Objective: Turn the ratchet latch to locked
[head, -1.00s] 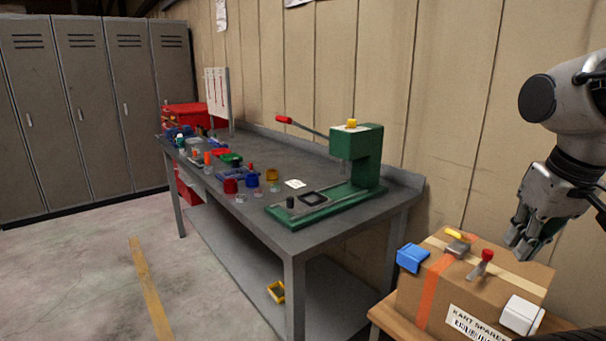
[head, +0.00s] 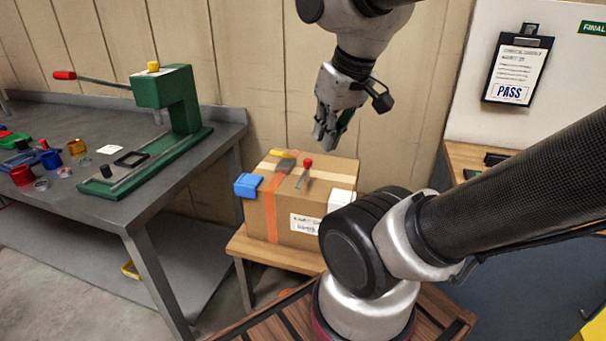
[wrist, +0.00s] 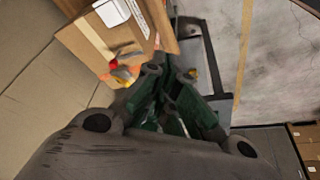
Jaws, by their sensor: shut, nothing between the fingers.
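The ratchet latch sits on top of a cardboard box (head: 309,222). Its lever (head: 303,176) has a red knob and stands up, tilted slightly; a grey buckle piece (head: 285,165) with a yellow tab is beside it. An orange strap (head: 271,212) runs over the box. My gripper (head: 322,142) is above and a little right of the lever, shut and empty, apart from the latch. In the wrist view the red knob (wrist: 114,65) shows beyond my gripper (wrist: 178,115), at the box's edge.
The box stands on a wooden stand (head: 262,252) and has a blue corner piece (head: 248,186) and a white one (head: 341,199). A grey workbench (head: 160,192) with a green press (head: 172,110) is to the left. A wall is close behind.

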